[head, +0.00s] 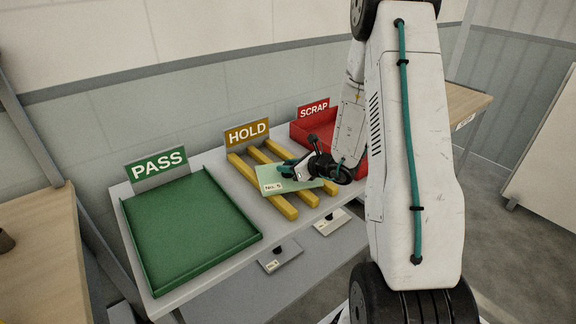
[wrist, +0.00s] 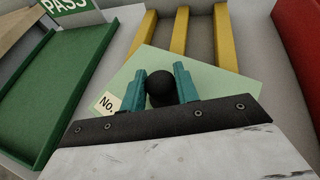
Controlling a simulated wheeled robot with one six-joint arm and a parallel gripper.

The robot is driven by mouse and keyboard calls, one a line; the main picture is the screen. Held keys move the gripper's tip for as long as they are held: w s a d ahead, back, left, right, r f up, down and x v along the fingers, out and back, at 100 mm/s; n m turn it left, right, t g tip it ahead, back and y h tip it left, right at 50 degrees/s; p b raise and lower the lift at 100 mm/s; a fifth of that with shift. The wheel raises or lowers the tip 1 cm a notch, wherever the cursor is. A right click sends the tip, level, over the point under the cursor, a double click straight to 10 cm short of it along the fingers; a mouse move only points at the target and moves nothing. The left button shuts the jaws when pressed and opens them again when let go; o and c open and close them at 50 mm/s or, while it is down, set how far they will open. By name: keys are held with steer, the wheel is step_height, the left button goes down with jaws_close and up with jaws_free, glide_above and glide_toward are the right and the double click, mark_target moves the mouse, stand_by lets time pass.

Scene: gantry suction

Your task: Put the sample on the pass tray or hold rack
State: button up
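The sample is a pale green plate (head: 272,178) with a white "No. 5" label and a black knob (wrist: 160,88). My gripper (wrist: 158,78) has its teal fingers closed on both sides of the knob. In the head view the plate is over the yellow hold rack (head: 284,207), turned at an angle to its bars. I cannot tell whether it touches them. The green pass tray (head: 190,235) is empty, left of the rack, and also shows at the left of the wrist view (wrist: 40,95). My arm hides part of the rack's right side.
The red scrap tray (head: 303,139) stands right of the rack, partly behind my arm. PASS (head: 157,165), HOLD (head: 247,133) and SCRAP signs stand behind.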

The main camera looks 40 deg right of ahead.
steer(key=o, duration=0.3)
steer(key=shift+o, duration=0.2)
